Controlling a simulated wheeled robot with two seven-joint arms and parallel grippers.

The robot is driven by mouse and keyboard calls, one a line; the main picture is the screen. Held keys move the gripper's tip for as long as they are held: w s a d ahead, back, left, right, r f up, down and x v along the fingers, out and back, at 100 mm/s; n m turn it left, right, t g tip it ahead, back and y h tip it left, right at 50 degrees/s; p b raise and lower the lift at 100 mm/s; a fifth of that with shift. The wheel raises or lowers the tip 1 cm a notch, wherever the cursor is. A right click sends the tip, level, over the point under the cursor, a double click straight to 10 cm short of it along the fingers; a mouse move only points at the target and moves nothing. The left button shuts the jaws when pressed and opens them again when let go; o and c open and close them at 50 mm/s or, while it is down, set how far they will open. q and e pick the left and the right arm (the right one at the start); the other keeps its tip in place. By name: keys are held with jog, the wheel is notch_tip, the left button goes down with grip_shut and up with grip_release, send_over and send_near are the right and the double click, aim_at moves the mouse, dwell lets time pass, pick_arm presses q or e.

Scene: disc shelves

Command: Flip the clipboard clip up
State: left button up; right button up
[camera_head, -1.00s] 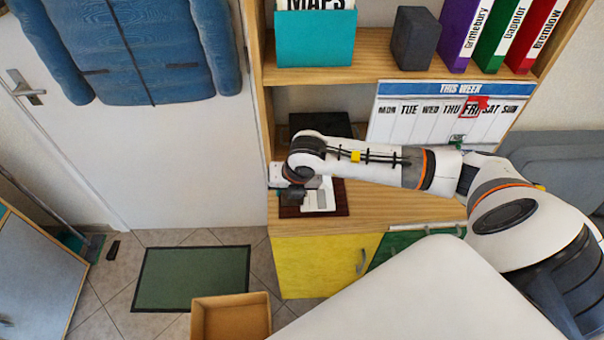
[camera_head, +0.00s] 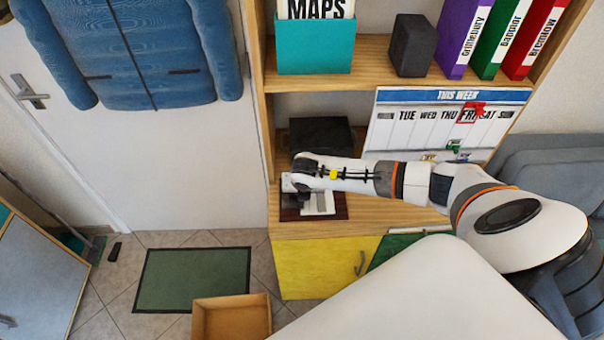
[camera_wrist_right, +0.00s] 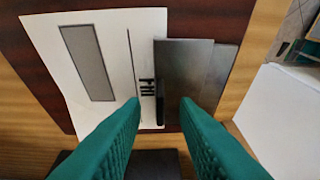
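The dark brown clipboard (camera_head: 342,207) lies on the wooden cabinet top, with a white paper on it. In the right wrist view the clipboard (camera_wrist_right: 50,75) fills the upper left, with the paper (camera_wrist_right: 45,50) lying flat. The grey metal clip (camera_wrist_right: 185,75) lies over the paper's right side and looks flat, with a narrower grey strip along its right. My right gripper (camera_wrist_right: 162,104) is open, its two teal fingers apart with nothing between them, pointing at the clip's near edge. Whether a fingertip touches the clip I cannot tell. My left gripper is not in view.
A dark box (camera_head: 320,136) stands behind my right wrist. A weekly calendar (camera_head: 440,125) stands to the right. A shelf (camera_head: 350,72) with binders and a maps holder is above. A cardboard box (camera_head: 232,305) and green mat (camera_head: 195,278) lie on the floor.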

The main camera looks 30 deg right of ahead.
jog(key=shift+w+f, duration=0.15)
jog(key=shift+f, duration=0.15)
jog(key=shift+c, duration=0.6)
grip_shut()
